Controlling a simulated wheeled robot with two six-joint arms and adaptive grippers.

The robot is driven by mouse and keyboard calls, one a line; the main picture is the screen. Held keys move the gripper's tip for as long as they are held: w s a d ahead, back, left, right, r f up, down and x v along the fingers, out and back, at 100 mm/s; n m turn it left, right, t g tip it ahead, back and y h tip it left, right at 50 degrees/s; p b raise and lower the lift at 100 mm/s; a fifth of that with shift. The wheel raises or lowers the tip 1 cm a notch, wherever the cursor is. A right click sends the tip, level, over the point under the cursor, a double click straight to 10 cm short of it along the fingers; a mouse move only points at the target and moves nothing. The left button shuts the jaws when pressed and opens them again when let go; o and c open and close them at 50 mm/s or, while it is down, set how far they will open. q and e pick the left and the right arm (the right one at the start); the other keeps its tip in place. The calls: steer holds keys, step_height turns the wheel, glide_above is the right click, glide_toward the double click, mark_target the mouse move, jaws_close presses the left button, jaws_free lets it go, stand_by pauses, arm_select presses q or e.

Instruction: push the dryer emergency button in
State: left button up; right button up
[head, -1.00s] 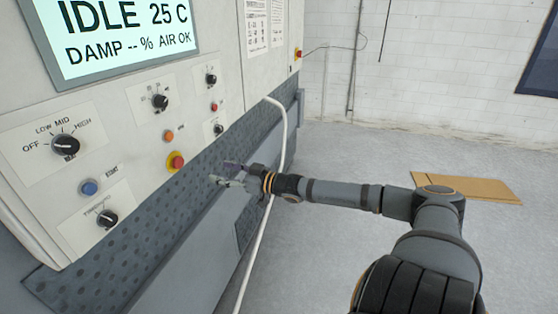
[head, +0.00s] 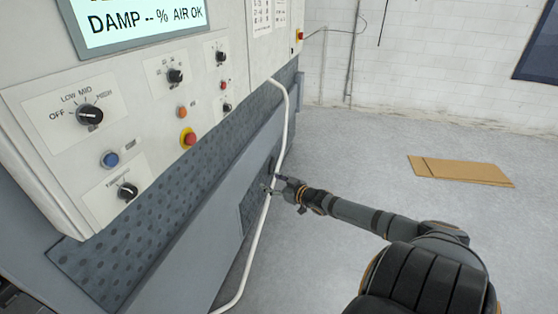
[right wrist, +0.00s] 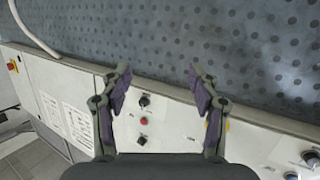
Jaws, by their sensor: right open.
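A red button on a yellow ring (head: 188,138) is on the lower edge of the light grey control panel (head: 140,95), below an orange button (head: 182,112). I cannot tell whether it is pressed. In the right wrist view a bit of yellow (right wrist: 228,125) shows beside the right-hand finger, and its red part is hidden. My right gripper (head: 269,183) is open and empty, to the right of and below the button, apart from it, near the white pipe. In the wrist view its purple-padded fingers (right wrist: 160,78) are spread. My left gripper is not in view.
Several black knobs, a blue button (head: 110,159) and a small red button (head: 222,85) are on the panel. A white pipe (head: 285,130) runs down beside the machine. Another red-and-yellow switch (head: 299,35) is at its far end. Flat cardboard (head: 460,170) lies on open floor.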

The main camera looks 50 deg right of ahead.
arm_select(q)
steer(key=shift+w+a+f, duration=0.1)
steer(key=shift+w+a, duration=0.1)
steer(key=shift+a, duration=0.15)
arm_select(e)
steer(key=shift+h, duration=0.5)
steer(key=shift+s+d+f, duration=0.2)
steer(key=shift+s+f, duration=0.1)
steer(key=shift+f, duration=0.3)
steer(key=shift+s+d+f, duration=0.15)
steer(key=shift+s+f, duration=0.1)
steer(key=shift+f, duration=0.3)
steer(key=shift+s+d+f, duration=0.2)
steer(key=shift+s+f, duration=0.1)
steer(key=shift+f, duration=0.3)
steer(key=shift+g, duration=0.3)
